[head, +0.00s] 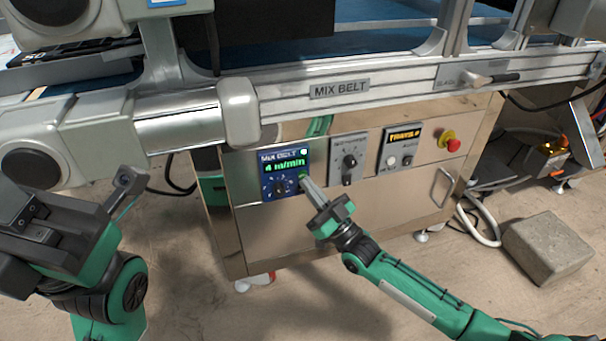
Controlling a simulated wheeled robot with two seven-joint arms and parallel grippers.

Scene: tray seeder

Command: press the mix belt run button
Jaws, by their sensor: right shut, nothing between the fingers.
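The blue mix belt panel (270,160) sits on the front of the metal cabinet, with a display reading about 4 m/min in green and a dark knob (279,187) below it. A small green spot, apparently the run button, shows at the panel's lower right, mostly hidden by my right gripper. My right gripper (305,181) is shut and empty, its tip at that lower right corner. I cannot tell whether it touches. My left gripper (130,178) is at the left, well apart from the panel; its finger opening is not clear.
To the right on the cabinet are a grey knob plate (348,160), a panel with a yellow display (403,135) and a red emergency button (453,145). The mix belt rail (400,85) runs above. A concrete block (547,247) lies on the floor at right.

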